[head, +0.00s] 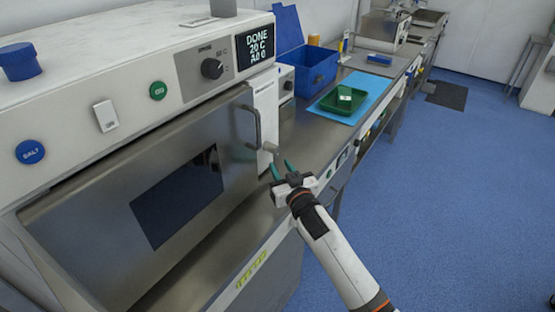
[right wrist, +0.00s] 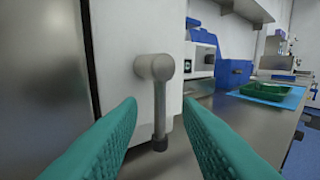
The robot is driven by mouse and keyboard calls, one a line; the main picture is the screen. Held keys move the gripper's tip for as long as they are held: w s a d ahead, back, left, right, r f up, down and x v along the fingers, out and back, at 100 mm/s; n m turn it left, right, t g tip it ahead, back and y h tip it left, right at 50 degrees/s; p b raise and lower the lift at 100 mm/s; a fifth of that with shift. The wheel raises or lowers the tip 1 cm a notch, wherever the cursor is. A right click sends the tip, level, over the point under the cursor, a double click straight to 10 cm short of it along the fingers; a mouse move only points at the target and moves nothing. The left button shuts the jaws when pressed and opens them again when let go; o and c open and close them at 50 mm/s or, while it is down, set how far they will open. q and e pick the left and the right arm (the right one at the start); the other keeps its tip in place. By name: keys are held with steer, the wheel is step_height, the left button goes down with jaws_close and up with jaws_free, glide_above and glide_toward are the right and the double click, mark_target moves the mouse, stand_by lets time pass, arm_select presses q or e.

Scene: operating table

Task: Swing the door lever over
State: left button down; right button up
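The washer-like machine has a steel door (head: 90,215) with a dark window, closed as far as I can see. The door lever (head: 270,148) is a small grey part low on the white panel (head: 264,105) at the door's right side. In the right wrist view the lever (right wrist: 160,105) has a round hub at the top and its shaft hangs straight down. My right gripper (head: 282,168) is open, its two green fingers pointing at the lever. In the wrist view the lever appears between the fingertips, apparently ahead of them and untouched. My left gripper is not in view.
A bar handle (head: 250,124) stands out from the door, left of the lever. The display (head: 256,45) reads DONE, 20 C. Beyond the machine, a blue bin (head: 308,68) and a green tray (head: 342,100) on a blue mat sit on the counter.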

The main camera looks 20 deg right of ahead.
mark_target(276, 160)
steer(key=shift+w+a, duration=0.15)
steer(key=shift+w, duration=1.6)
steer(key=shift+c, duration=0.5)
jaws_close()
